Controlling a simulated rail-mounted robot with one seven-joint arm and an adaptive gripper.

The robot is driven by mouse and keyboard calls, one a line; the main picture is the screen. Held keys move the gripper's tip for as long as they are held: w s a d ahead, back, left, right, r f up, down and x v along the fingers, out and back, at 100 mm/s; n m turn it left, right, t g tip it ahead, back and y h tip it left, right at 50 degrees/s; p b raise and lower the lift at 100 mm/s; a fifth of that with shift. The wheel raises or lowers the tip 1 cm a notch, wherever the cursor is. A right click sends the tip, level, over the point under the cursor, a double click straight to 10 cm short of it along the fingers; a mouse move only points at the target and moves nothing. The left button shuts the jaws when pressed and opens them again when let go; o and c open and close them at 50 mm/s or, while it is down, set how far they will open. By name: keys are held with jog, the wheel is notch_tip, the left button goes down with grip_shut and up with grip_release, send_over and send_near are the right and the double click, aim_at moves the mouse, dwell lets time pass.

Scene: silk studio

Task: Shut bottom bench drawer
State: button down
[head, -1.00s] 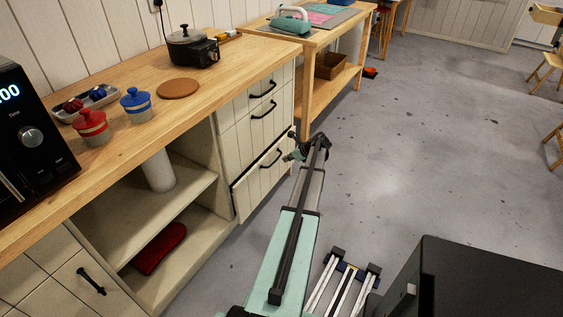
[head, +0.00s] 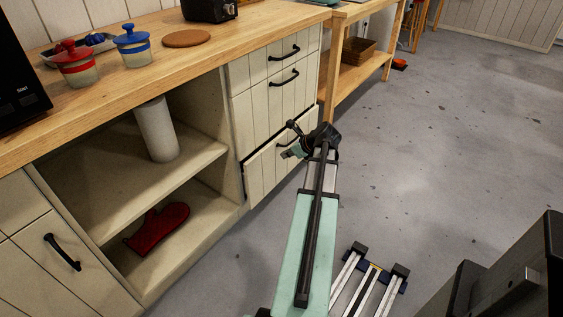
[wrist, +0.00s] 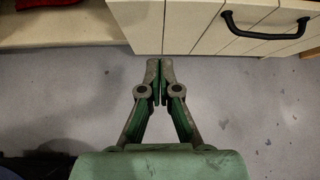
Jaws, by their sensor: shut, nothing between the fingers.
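The bottom bench drawer (head: 263,172) is the lowest of three pale plank-fronted drawers under the wooden bench top. It stands out a little from the cabinet, with a narrow gap along its top and left side. My gripper (head: 288,153) is in front of it, near its black handle, which my gripper partly hides. In the wrist view my gripper (wrist: 159,64) has its fingers together and empty, close to the lower edge of a pale drawer front (wrist: 195,28). The black handle (wrist: 265,30) is to the right. I cannot tell whether the fingertips touch the front.
Two closed drawers (head: 262,97) are above. An open shelf unit (head: 185,170) with a red mitt (head: 158,228) is to the left. A wooden table (head: 350,70) stands beyond the bench. The grey floor (head: 430,170) to the right is clear.

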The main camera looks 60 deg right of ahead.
jog(key=b, duration=0.5)
send_near(260, 159)
jog(key=x, duration=0.5)
jog(key=shift+s+d+f, duration=0.1)
jog(key=shift+s+f, duration=0.15)
jog(key=shift+f, duration=0.3)
jog(key=shift+w+r+b, duration=0.1)
jog(key=shift+w+b, duration=0.3)
jog(key=shift+w, duration=0.25)
